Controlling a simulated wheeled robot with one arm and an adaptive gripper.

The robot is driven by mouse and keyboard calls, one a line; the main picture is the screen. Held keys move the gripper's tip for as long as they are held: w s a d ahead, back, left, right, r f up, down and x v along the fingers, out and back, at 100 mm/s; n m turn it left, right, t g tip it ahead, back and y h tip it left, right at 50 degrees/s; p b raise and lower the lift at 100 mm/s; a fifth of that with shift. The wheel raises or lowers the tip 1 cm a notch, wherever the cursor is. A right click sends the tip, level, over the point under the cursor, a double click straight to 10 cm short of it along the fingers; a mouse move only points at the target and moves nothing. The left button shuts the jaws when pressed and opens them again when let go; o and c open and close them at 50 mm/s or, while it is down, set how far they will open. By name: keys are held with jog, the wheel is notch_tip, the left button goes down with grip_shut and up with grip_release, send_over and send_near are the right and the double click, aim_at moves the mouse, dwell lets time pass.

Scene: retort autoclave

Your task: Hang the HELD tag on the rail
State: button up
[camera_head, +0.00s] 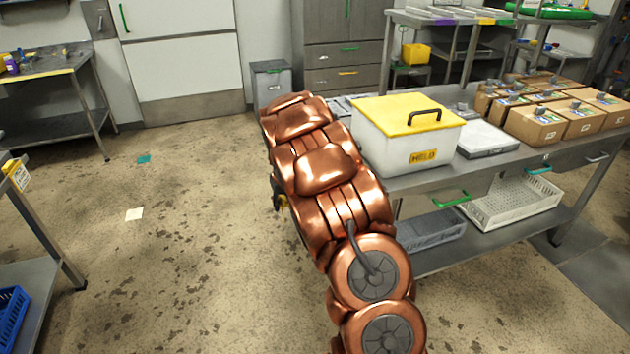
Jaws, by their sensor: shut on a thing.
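My copper arm runs up the middle of the view and hides most of my gripper. A dark part of my gripper (277,192) shows at the arm's left edge. A white bin (385,150) with a yellow lid stands on the right bench and bears a yellow HELD label (424,156). I cannot tell which bar is the rail. A yellow tag-like card (17,173) is at the left table's corner.
The right bench (480,167) also carries a pale flat device (487,138) and several cardboard boxes (545,122). A white basket (512,203) and a grey tray (432,230) are on its lower shelf. The floor (180,240) left of my arm is largely clear.

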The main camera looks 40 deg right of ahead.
jog(key=shift+m, duration=0.5)
jog(key=shift+s+d+r+p, duration=0.3)
jog(key=shift+s+d+r, duration=0.55)
jog(key=shift+d, duration=2.55)
jog(key=shift+s+d+r+p, duration=0.25)
jog(key=shift+s+d+r, duration=0.6)
jog(key=shift+d, duration=2.5)
jog(key=shift+s+d+r+p, duration=0.3)
jog(key=shift+s+d+r, duration=0.5)
jog(key=shift+d, duration=2.6)
jog(key=shift+s+f+b, duration=0.1)
jog(key=shift+f+b, duration=0.4)
jog(key=shift+f, duration=0.2)
jog(key=shift+b, duration=0.45)
jog(key=shift+f+b, duration=0.85)
jog(key=shift+f, duration=0.75)
